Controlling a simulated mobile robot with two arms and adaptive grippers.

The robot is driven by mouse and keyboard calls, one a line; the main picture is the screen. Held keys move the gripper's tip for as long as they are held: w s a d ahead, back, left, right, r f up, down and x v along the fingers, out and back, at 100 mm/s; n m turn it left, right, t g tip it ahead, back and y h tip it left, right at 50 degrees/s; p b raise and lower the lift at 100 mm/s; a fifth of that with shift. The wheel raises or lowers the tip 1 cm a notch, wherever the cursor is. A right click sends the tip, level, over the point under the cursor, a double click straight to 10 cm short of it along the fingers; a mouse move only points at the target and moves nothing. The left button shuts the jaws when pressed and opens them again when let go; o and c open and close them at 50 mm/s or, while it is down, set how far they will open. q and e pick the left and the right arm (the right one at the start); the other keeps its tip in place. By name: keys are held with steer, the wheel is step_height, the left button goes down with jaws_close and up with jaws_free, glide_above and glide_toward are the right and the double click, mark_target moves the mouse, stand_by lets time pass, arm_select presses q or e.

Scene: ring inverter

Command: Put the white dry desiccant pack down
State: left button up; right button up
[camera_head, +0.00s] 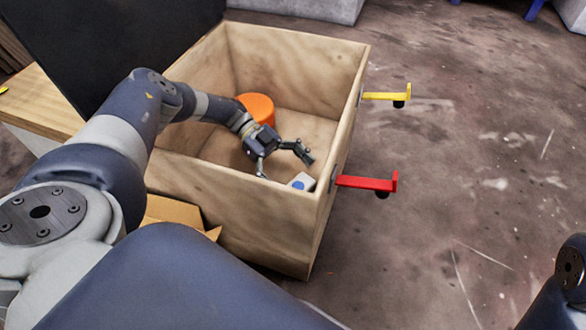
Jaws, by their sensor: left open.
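A small white pack with a blue mark (301,182) is inside the wooden crate (235,205), by its near right corner. The crate's near wall hides its lower part. I take it to be the desiccant pack. My left gripper (283,162) reaches down into the crate with its fingers spread, just above and left of the pack. It looks empty and apart from the pack. My right gripper is out of view.
An orange round object (257,108) sits in the crate behind my left gripper. A yellow bracket (387,96) and a red bracket (368,183) stick out from the crate's right side. An open cardboard box (172,211) stands at the crate's near left. The floor at right is clear.

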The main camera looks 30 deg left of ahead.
arm_select(q)
steer(key=v, duration=0.7)
steer(key=shift+a+r, duration=0.2)
steer(key=shift+r, duration=0.25)
steer(key=shift+w, duration=0.1)
